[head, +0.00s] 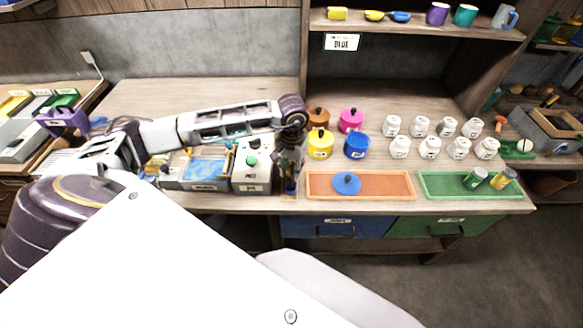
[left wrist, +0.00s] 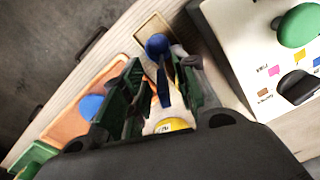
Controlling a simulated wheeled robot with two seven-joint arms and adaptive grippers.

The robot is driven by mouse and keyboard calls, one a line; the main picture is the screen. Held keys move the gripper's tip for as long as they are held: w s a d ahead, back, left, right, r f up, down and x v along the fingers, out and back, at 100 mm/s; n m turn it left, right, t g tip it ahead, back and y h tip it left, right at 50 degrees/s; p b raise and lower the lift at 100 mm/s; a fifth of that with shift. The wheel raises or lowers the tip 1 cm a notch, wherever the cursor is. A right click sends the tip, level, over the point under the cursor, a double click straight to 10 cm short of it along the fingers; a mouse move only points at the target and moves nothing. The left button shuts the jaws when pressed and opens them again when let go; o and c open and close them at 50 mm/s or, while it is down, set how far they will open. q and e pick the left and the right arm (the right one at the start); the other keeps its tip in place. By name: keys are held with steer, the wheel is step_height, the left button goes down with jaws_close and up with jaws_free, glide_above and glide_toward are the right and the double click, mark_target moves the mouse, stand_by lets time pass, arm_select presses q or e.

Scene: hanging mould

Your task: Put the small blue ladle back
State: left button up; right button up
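The small blue ladle (left wrist: 157,46) shows in the left wrist view. Its round blue bowl is at a small tan tray, and a blue handle rises towards the camera between my fingers. My left gripper (left wrist: 163,82) points down around the handle, with its fingers apart and gaps visible beside the handle. In the head view my left gripper (head: 289,172) is over the small tan tray (head: 289,194) at the counter's front edge, and it hides most of the ladle. My right gripper is not in view.
A white box with a green button (head: 252,172) stands close left of my left gripper. An orange tray (head: 390,187) with a blue lid (head: 347,184) is close right. Yellow (head: 320,144) and blue (head: 357,145) pots stand behind. A shelf (head: 420,28) holds small coloured ladles and mugs above a BLUE sign (head: 342,42).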

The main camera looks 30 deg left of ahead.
arm_select(q)
steer(key=shift+r, duration=0.4)
step_height(320, 180, up, 10)
steer(key=shift+f+b, duration=0.2)
steer(key=shift+b, duration=0.4)
steer(key=shift+d+r, duration=0.1)
steer(key=shift+r, duration=0.85)
